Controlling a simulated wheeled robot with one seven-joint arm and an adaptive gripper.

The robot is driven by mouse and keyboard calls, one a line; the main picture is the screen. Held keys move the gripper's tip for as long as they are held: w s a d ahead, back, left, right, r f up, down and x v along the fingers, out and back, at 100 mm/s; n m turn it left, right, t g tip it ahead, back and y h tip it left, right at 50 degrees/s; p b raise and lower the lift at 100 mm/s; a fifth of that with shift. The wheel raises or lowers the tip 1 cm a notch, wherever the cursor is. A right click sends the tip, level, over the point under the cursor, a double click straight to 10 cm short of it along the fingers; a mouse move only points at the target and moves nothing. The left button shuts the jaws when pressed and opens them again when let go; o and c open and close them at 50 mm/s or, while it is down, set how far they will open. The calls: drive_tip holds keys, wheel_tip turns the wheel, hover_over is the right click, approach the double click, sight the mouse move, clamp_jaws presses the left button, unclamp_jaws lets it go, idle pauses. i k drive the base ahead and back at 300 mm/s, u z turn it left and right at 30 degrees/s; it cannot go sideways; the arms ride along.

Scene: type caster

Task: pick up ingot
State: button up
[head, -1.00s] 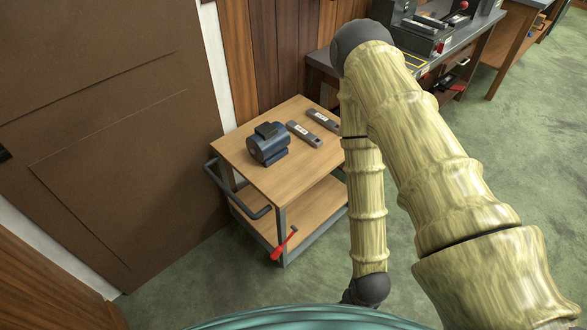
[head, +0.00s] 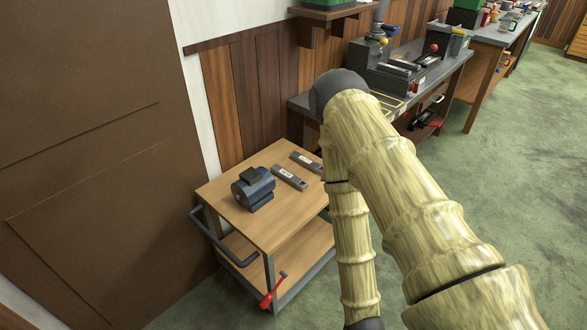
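Two grey ingot-like bars with pale labels lie on the wooden top of a cart (head: 240,213) in the head view. The nearer ingot (head: 290,177) lies just right of a dark blue motor-like block. The farther ingot (head: 307,164) lies behind it, its right end close to my arm's outline. I cannot tell which bar the task means. My arm, in a bamboo-like finish, crosses the right half of the view. My gripper is not in view, and nothing shows what it holds.
The dark blue block (head: 253,188) stands on the cart top. A brown door (head: 90,150) is at left. A workbench (head: 455,66) with machine tools stands behind. Green floor at right is open.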

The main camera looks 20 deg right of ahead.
sight(289, 177)
drive_tip(key=z, duration=1.95)
drive_tip(key=i, duration=0.85)
drive_tip(key=u, duration=0.95)
